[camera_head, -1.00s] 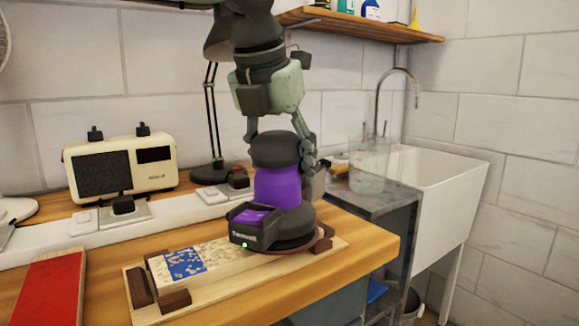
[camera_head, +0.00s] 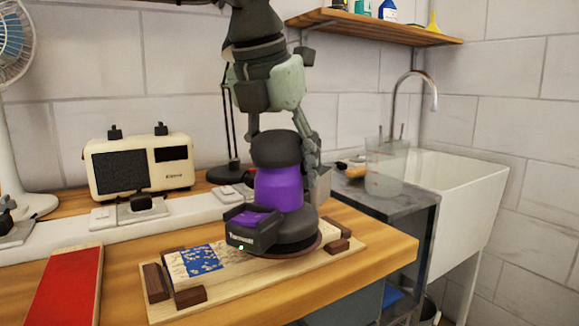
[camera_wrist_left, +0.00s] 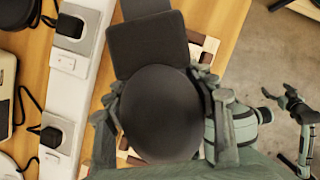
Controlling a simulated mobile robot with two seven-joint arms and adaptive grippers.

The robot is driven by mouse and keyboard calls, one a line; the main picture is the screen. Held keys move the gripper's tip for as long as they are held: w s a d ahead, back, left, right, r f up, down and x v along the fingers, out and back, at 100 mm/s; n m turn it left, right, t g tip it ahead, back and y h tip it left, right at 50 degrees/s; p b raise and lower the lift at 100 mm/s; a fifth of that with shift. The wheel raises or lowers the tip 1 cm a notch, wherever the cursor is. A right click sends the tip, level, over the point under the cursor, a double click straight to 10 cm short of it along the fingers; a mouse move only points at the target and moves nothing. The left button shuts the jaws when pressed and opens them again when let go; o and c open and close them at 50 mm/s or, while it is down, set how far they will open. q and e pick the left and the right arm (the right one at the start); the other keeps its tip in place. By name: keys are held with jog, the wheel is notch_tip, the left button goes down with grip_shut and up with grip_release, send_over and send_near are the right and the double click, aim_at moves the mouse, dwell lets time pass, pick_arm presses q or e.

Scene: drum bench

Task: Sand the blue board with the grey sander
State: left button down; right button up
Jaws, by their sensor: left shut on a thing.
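The board (camera_head: 234,262) lies on the bench between dark wooden blocks. Its visible left part is pale bare wood with a blue patch (camera_head: 203,258) and blue specks; the rest is hidden under the sander. The sander (camera_head: 280,190) has a purple body with dark grey top and base, and stands upright over the board's right part, its disc seemingly on the surface. My left gripper (camera_head: 283,150) is shut around the sander's upper body from above. In the left wrist view the sander's round dark top (camera_wrist_left: 160,112) sits between the fingers. My right gripper (camera_wrist_left: 287,100) appears open and empty, over the floor.
A red board (camera_head: 65,287) lies on the bench at left. Behind are a cream instrument (camera_head: 140,165), a white power strip (camera_head: 75,237) and a lamp. A clear jug (camera_head: 385,165) and a white sink (camera_head: 450,190) are at right. Bare bench lies in front of the board.

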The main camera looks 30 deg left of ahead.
aim_at(263, 171)
pick_arm(q)
jog(key=shift+s+a+b, duration=0.4)
jog(key=shift+s, duration=0.4)
jog(key=shift+s+a+b, duration=0.35)
jog(key=shift+s+b, duration=0.05)
jog(key=shift+s, duration=0.4)
jog(key=shift+s+a+f, duration=0.1)
jog(key=shift+s, duration=0.05)
jog(key=shift+s+a, duration=0.3)
jog(key=shift+s, duration=0.35)
jog(key=shift+s+a+b, duration=0.25)
jog(key=shift+s+b, duration=0.05)
jog(key=shift+s, duration=0.2)
jog(key=shift+s+a+b, duration=0.25)
jog(key=shift+s, duration=0.2)
jog(key=shift+s+a, duration=0.1)
jog(key=shift+s, duration=0.1)
jog(key=shift+s+a+r+b, duration=0.15)
jog(key=shift+s+a, duration=0.1)
jog(key=shift+s, duration=0.2)
jog(key=shift+s+a+b, duration=0.15)
jog(key=shift+s+a, duration=0.15)
jog(key=shift+s, duration=0.2)
jog(key=shift+s+a+r+b, duration=0.15)
jog(key=shift+s+a, duration=0.1)
jog(key=shift+s, duration=0.2)
jog(key=shift+r, duration=0.1)
